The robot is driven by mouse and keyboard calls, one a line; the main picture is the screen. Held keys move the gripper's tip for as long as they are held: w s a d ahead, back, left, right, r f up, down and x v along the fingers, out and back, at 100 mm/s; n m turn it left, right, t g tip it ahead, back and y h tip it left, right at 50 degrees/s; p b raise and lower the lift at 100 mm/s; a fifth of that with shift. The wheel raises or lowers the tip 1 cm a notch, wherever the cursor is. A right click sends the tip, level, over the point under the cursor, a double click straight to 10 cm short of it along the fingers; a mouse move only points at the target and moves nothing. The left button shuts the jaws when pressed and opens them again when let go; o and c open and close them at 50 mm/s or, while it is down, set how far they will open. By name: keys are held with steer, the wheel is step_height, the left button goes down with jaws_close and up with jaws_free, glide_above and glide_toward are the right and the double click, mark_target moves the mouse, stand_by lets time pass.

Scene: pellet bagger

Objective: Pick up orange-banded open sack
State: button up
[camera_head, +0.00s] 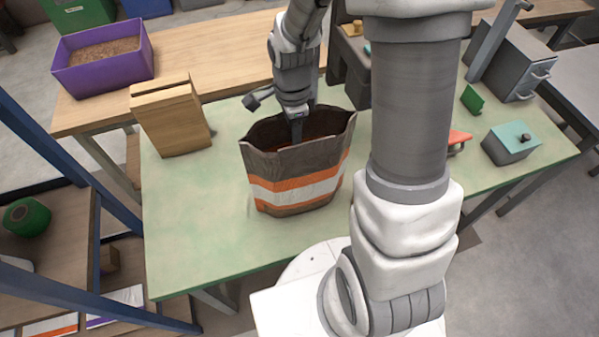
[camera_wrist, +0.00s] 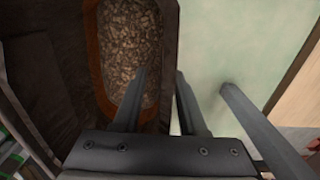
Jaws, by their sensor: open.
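The orange-banded open sack (camera_head: 300,183) stands upright on the green tabletop. It is dark brown with orange and white bands and a wide open mouth. In the wrist view, brown pellets (camera_wrist: 131,45) lie inside it, beside its dark wall (camera_wrist: 170,30). My gripper (camera_head: 297,135) points down at the far rim of the sack, with one finger showing inside the mouth. In the wrist view my open gripper (camera_wrist: 162,72) has one finger over the mouth side and one on the green tabletop side, with the wall between them. Contact cannot be told.
A cardboard box (camera_head: 170,118) stands left of the sack on the green table (camera_head: 190,230). A purple bin (camera_head: 103,55) sits on the wooden bench behind. A teal-topped grey box (camera_head: 511,143) and a green piece (camera_head: 472,99) are at right. The table's front left is clear.

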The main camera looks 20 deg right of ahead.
steer(key=shift+c, duration=0.3)
jaws_close()
steer(key=shift+r, duration=0.1)
stand_by(1.0)
